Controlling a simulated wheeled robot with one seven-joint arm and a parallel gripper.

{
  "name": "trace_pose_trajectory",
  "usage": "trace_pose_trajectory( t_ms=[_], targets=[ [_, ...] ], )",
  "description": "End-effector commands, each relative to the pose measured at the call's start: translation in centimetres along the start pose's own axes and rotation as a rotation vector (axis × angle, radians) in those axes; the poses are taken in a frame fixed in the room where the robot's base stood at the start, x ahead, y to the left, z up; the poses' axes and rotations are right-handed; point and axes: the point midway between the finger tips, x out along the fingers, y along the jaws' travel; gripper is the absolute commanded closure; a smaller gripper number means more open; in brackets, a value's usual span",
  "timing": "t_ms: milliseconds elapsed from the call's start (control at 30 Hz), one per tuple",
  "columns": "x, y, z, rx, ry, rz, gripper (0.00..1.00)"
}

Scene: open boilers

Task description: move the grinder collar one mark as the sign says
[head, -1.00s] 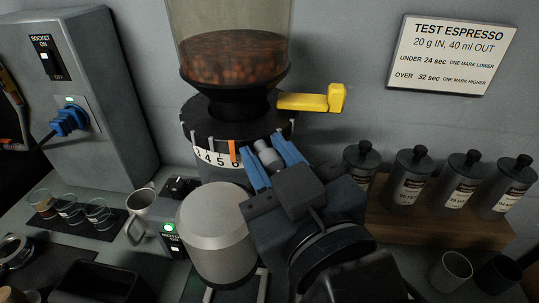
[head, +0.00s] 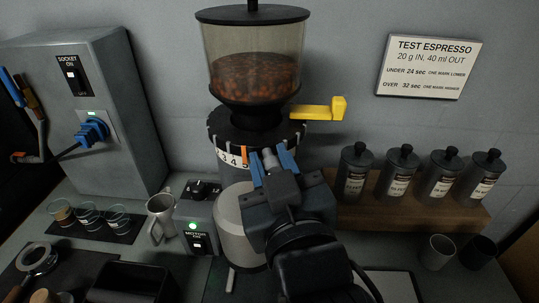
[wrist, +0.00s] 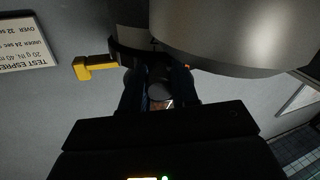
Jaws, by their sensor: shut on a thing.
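The grinder collar (head: 230,136) is a dark ring under the bean hopper, with a white number band (head: 229,157) below its edge. The digits 3, 4 and 5 seem readable, and an orange pointer (head: 240,153) hangs near the 5; its exact mark is unclear. My gripper (head: 271,164) is shut on a grey collar knob (head: 269,156) at the collar's front right. The wrist view shows the knob's round end (wrist: 159,91) between my blue fingers. The arm hides the right part of the band. The sign (head: 428,67) reads under 24 sec one mark lower, over 32 sec one mark higher.
A yellow lever (head: 318,112) sticks out right of the hopper (head: 254,65). A motor switch box (head: 198,220) with a green light stands left of the grinder. Several dark canisters (head: 401,172) stand on a wooden shelf at right. Small glasses (head: 89,216) stand at left.

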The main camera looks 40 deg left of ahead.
Motion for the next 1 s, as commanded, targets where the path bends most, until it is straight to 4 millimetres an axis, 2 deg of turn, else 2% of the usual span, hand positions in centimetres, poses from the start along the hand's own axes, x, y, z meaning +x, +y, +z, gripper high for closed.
trace_pose_trajectory(
  t_ms=[467, 500, 733, 1000],
  targets=[
    [-0.05, 0.07, -0.02, -0.005, -0.003, 0.032, 1.0],
    [-0.05, 0.06, -0.03, -0.005, -0.003, 0.032, 0.68],
    [-0.07, 0.01, -0.05, -0.005, -0.003, 0.03, 0.46],
    [-0.23, -0.03, -0.02, -0.004, -0.003, 0.03, 0.46]
  ],
)
